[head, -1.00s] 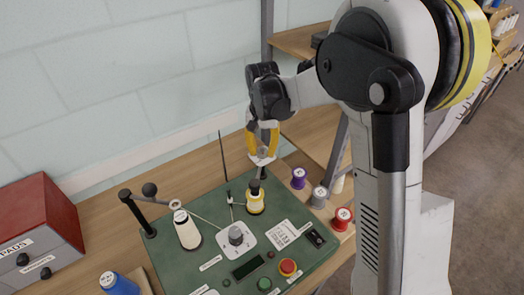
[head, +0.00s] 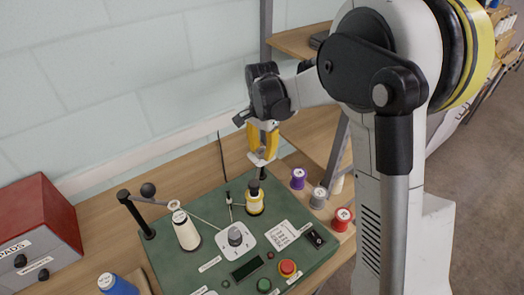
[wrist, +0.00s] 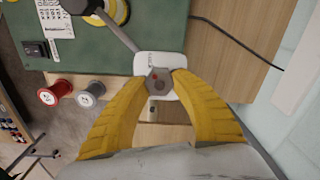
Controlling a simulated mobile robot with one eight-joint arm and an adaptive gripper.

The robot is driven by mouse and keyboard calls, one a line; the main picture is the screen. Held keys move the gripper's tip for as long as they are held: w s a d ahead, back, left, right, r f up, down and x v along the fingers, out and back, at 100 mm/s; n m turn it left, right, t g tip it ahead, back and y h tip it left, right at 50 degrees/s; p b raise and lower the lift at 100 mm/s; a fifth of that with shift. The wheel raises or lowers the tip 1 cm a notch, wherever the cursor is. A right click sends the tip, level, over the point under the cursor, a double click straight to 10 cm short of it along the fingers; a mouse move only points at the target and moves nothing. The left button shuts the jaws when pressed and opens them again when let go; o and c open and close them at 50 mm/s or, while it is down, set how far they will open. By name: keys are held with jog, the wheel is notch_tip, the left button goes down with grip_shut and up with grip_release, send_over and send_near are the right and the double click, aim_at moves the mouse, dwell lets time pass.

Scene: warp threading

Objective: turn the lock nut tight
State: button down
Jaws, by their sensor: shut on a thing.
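A grey bar (wrist: 119,31) runs up to the plate in the wrist view.
The green board (head: 213,268) carries a yellow spool (head: 254,207), a cream spool (head: 187,232), a knob (head: 235,237) and a red button (head: 288,267). Purple (head: 298,178), grey (head: 318,197) and red (head: 342,219) spools stand to the right. A red drawer box (head: 40,218) is at left.

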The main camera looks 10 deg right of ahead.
aim_at(262, 150)
dwell(0.3)
jog(key=c, duration=1)
grip_release()
jog(key=shift+c, duration=0.2)
notch_tip(262, 150, up, 12)
